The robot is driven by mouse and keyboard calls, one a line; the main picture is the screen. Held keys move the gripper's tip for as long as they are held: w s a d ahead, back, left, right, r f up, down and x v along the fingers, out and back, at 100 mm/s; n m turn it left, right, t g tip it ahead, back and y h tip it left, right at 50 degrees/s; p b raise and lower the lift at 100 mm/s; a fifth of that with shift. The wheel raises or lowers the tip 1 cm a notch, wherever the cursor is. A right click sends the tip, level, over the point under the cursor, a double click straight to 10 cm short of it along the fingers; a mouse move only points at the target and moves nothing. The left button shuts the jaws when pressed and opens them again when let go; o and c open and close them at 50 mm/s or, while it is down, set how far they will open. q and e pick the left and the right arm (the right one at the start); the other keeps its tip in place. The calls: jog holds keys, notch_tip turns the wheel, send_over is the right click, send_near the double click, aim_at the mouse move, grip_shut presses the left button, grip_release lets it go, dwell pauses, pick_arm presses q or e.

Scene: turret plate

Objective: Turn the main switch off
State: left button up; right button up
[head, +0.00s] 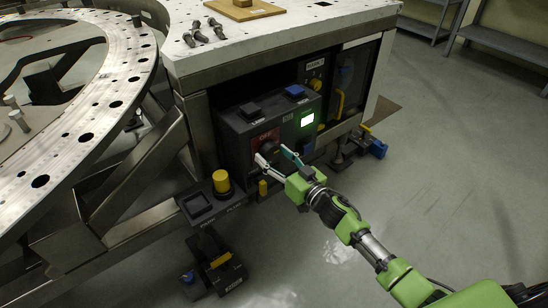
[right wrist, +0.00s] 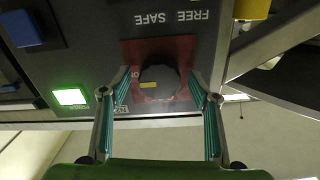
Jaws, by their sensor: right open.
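The main switch is a black rotary knob (right wrist: 160,88) on a red plate (right wrist: 131,52), on the front of a dark control box (head: 237,143). A yellow mark shows on the knob in the right wrist view, and lettering on the plate is partly hidden by a finger. My right gripper (head: 276,155) is open in front of the box. In the right wrist view its two fingers (right wrist: 160,93) stand on either side of the knob. I cannot tell whether they touch it. My left gripper is not in view.
A green lamp (head: 307,119) labelled power is lit right of the switch. Black (head: 251,110) and blue (head: 295,91) blocks sit on the box top. A yellow button (head: 221,181) stands at lower left. The white tabletop (head: 300,27) overhangs the box. Open floor lies at right.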

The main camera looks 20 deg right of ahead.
jog(key=shift+w, duration=0.1)
jog(key=c, duration=1.1)
